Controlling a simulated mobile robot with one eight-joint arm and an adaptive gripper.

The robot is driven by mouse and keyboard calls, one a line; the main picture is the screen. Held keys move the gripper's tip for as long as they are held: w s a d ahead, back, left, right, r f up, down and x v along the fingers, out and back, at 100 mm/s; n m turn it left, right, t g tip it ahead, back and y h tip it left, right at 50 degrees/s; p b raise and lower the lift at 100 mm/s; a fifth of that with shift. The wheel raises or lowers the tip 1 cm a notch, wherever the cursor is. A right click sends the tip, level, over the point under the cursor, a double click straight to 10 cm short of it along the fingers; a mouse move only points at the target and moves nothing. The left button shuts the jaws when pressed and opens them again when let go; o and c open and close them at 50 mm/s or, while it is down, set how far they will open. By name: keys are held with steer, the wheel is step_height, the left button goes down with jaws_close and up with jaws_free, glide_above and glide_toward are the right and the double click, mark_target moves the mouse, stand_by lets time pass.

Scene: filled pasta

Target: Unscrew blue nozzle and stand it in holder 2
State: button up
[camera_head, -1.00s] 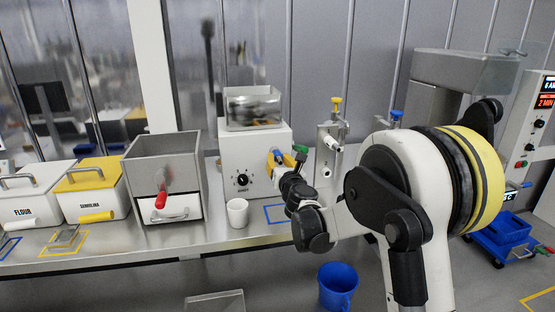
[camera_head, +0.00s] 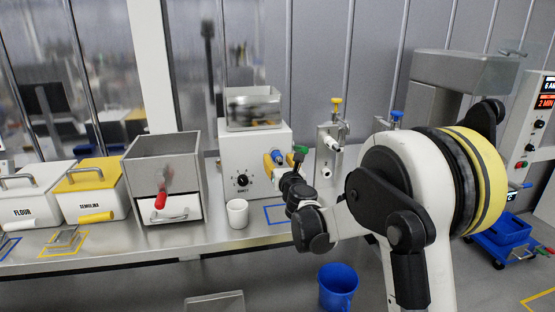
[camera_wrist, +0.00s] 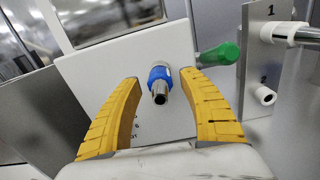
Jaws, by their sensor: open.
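The blue nozzle (camera_wrist: 160,75), a blue collar with a metal tip, sits on the front of the white machine (camera_wrist: 100,75). In the head view the nozzle (camera_head: 277,154) shows just past my gripper. My gripper (camera_wrist: 159,78) is open, with one yellow finger on each side of the nozzle and visible gaps to both. The holder plate (camera_wrist: 262,50) stands to the right, marked 1 at the top and 2 lower down. The head view also shows the plate (camera_head: 325,142).
A green handle (camera_wrist: 220,54) juts out close to the right finger. A white cup (camera_head: 237,213) stands on the bench in front of the machine. A grey hopper (camera_head: 165,175) and lidded bins are to the left. A blue bucket (camera_head: 338,286) is on the floor.

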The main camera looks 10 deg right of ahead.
steer(key=m, duration=1)
steer(key=shift+m, duration=0.3)
steer(key=m, duration=0.5)
steer(key=shift+b, duration=0.3)
steer(key=m, duration=0.5)
steer(key=shift+m, duration=0.3)
steer(key=m, duration=0.9)
steer(key=shift+m, duration=0.3)
steer(key=m, duration=1)
steer(key=shift+m, duration=0.3)
